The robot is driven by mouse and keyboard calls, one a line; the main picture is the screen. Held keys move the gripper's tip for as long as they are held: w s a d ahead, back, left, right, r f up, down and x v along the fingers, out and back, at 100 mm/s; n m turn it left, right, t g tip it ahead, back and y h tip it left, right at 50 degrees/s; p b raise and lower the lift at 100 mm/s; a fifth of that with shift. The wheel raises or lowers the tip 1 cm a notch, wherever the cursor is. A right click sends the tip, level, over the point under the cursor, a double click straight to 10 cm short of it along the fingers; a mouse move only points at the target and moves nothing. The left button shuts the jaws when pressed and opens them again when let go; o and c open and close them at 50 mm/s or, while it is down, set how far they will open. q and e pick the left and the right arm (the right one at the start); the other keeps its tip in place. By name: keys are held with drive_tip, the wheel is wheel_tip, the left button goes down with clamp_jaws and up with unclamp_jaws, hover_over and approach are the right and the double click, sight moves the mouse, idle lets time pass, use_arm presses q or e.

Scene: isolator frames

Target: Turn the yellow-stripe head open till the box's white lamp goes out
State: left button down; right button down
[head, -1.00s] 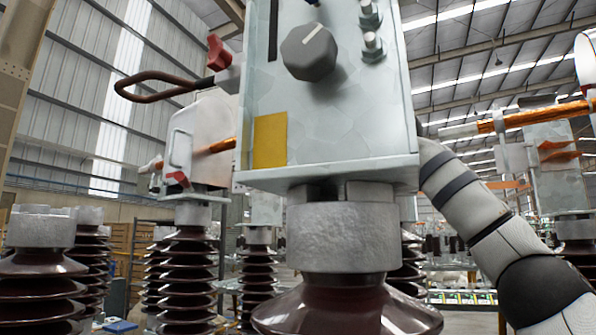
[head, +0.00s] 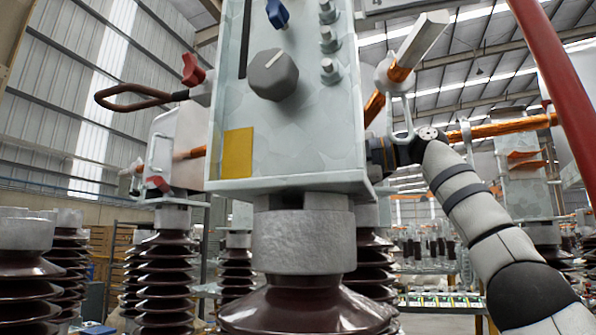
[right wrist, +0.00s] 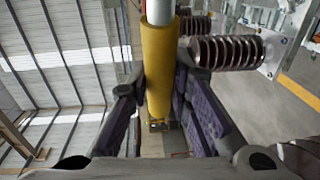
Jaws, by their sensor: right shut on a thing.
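A grey metal box (head: 290,125) fills the middle of the head view, on a brown ribbed insulator (head: 305,305). Its front bears a yellow patch (head: 237,153), a grey knob (head: 273,75) with a pale mark, a blue lever (head: 277,13) and a column of metal studs. I cannot make out a lit white lamp. My right gripper (right wrist: 157,115) is shut around a yellow grip (right wrist: 158,65) on a pale bar in the right wrist view. In the head view the right arm reaches behind the box's right side, and its fingers are mostly hidden. My left gripper is not in view.
A dark loop handle (head: 140,97) and a red knob (head: 192,70) stand out left of the box. A grey bar with a copper end (head: 415,45) rises at the right. A red pole (head: 555,80) crosses the upper right. Brown insulators (head: 160,270) stand around.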

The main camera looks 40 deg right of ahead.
drive_tip(key=c, duration=1.4)
unclamp_jaws()
drive_tip(key=shift+s, duration=0.1)
drive_tip(key=shift+c, duration=0.2)
drive_tip(key=shift+d, duration=0.1)
drive_tip(key=v, duration=1.2)
